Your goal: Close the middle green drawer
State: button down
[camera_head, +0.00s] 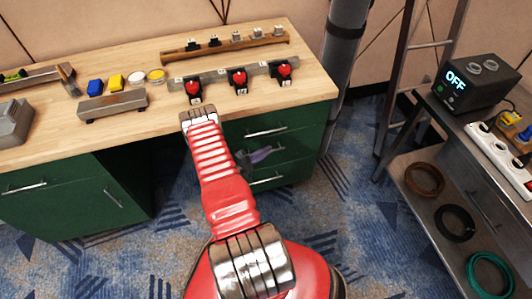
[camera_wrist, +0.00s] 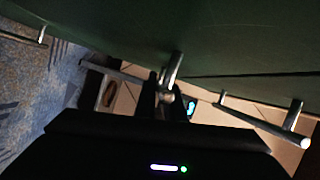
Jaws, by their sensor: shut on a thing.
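The green drawer unit (camera_head: 300,145) is under the right end of the workbench, with silver bar handles. The upper handle (camera_head: 265,131) and lower handle (camera_head: 265,180) show in the head view. Between them, a small grey-purple shape covers part of the middle green drawer (camera_head: 287,152). In the wrist view, my gripper (camera_wrist: 163,97) is shut on the middle drawer handle (camera_wrist: 172,68), close to the green front (camera_wrist: 110,25). The fingers are dark and hard to make out. My red arm hides the unit's left part. How far the drawer stands out is unclear.
The wooden benchtop (camera_head: 235,53) holds red buttons (camera_head: 238,80) and small blocks. A ladder (camera_head: 405,75) and grey pole (camera_head: 343,60) stand to the right. A dark shelf cart (camera_head: 455,190) carries a box reading OFF (camera_head: 480,82). Patterned carpet (camera_head: 345,220) lies between unit and cart.

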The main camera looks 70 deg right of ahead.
jog(key=c, duration=1.8)
grip_release()
jog(key=shift+w+d+f, duration=0.1)
jog(key=shift+c, duration=0.2)
jog(key=v, duration=1.3)
jog(key=shift+w+a, duration=0.2)
jog(key=shift+a, duration=0.15)
jog(key=shift+m, duration=0.3)
